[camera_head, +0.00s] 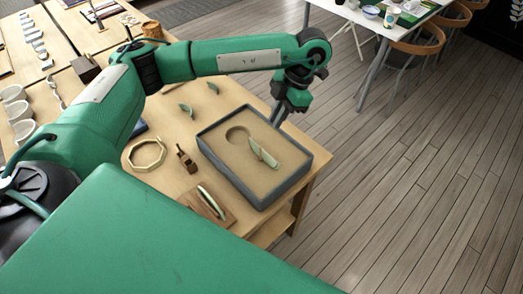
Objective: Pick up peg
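A small brown wooden piece that looks like the peg (186,160) lies on the wooden table, between a pale octagonal ring and a grey-rimmed sand tray. My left gripper (281,112) hangs beyond the tray's far right corner, well to the right of the peg. Its fingers point down and are small and dark, so I cannot tell whether they are apart. I see nothing clearly held in it. My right gripper is not in view.
The octagonal ring (147,155), a small board (222,217) with a pale curved piece, and green shards (186,110) lie around. White bowls (14,94) stand at left. Bare floor lies right.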

